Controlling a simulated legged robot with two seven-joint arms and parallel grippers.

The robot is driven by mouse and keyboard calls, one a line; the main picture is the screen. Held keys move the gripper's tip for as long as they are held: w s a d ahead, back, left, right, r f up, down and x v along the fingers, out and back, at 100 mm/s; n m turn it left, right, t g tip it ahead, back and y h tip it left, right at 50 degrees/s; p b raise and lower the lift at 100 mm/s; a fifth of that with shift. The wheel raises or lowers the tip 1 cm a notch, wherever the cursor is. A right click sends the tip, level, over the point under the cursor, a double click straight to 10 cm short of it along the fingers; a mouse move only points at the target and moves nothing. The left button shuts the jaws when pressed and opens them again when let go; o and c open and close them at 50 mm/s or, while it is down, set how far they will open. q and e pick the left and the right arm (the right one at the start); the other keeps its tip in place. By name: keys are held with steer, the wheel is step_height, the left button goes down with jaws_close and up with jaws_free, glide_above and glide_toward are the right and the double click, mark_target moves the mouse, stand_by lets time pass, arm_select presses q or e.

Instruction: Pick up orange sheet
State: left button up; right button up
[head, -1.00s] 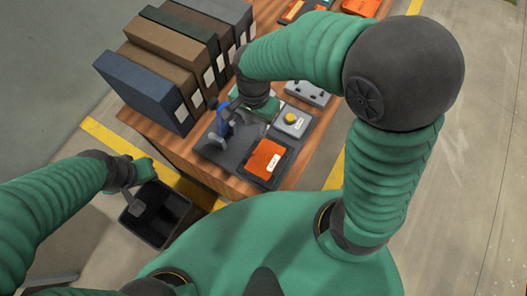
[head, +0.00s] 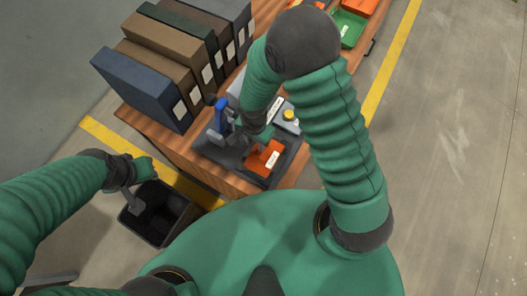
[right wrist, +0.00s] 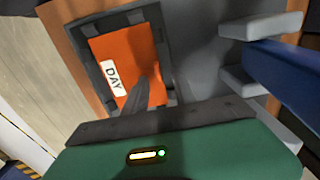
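The orange sheet (head: 262,161) lies in a dark tray (head: 285,166) at the near end of the wooden table. In the right wrist view the orange sheet (right wrist: 120,52) carries a white label reading "DAY". My right gripper (head: 256,143) is low over the far left part of the sheet. In the right wrist view a dark finger of my right gripper (right wrist: 146,95) overlaps the sheet's lower part; contact and finger spacing are unclear. My left gripper (head: 135,205) hangs above the black bin (head: 158,232), its fingers too small to judge.
A blue-handled device (head: 221,116) stands just left of the right gripper. Several large binders (head: 140,85) stand along the table's left side. A green tray (head: 348,28) is at the far right.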

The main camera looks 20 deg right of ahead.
jaws_close()
stand_by(1.4)
